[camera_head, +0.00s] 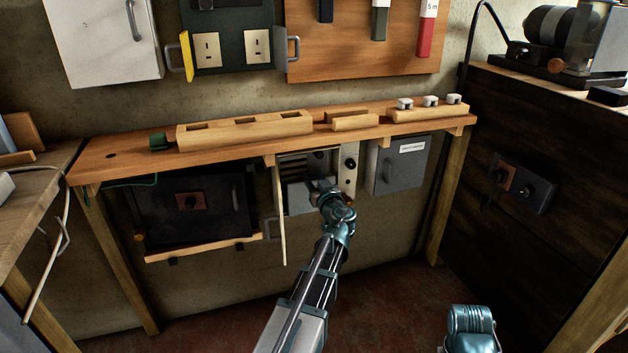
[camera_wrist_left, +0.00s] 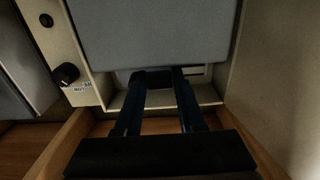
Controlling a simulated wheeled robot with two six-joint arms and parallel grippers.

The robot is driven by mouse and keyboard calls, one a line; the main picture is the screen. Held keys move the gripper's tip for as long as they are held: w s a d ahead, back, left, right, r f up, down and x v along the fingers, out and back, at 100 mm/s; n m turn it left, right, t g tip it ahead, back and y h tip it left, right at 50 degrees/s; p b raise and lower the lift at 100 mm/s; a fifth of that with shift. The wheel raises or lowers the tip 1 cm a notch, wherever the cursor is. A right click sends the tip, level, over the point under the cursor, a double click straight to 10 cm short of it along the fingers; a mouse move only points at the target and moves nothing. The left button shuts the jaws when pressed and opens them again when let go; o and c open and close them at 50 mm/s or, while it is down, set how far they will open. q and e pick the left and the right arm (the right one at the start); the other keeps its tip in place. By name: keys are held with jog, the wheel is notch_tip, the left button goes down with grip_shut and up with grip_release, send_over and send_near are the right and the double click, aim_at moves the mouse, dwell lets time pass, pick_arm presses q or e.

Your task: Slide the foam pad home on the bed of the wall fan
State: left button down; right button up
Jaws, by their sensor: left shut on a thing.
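The wall fan (camera_head: 348,180) is a cream box under the shelf, its front open on dark slats (camera_head: 292,168). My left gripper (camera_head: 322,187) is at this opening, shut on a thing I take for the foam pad. In the left wrist view, a broad flat grey piece (camera_wrist_left: 155,35), probably the pad, lies across the fan's opening. The dark fingers (camera_wrist_left: 158,78) of my left gripper reach its near edge, and their tips are partly hidden. The fan's frame (camera_wrist_left: 90,85) carries a black knob. How far in the pad sits cannot be told.
The fan's cream door (camera_head: 281,215) stands open to the left, close beside my left gripper. The wooden shelf (camera_head: 130,152) is just above. A grey box (camera_head: 398,170) hangs to the right and a black cabinet (camera_head: 190,215) to the left. The floor in front is clear.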

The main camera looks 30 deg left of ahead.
pick_arm(q)
jog(key=shift+w+a, duration=0.4)
jog(key=shift+a, duration=0.05)
dwell(0.4)
jog(key=shift+x, duration=1.4)
jog(key=shift+c, duration=2.1)
grip_release()
send_near(309, 172)
jog(key=shift+s+d+f, duration=0.2)
jog(key=shift+d+f, duration=0.05)
jog(key=shift+d, duration=0.2)
jog(key=shift+s+d+f, duration=0.2)
jog(key=shift+d+f, duration=0.1)
jog(key=shift+d, duration=0.1)
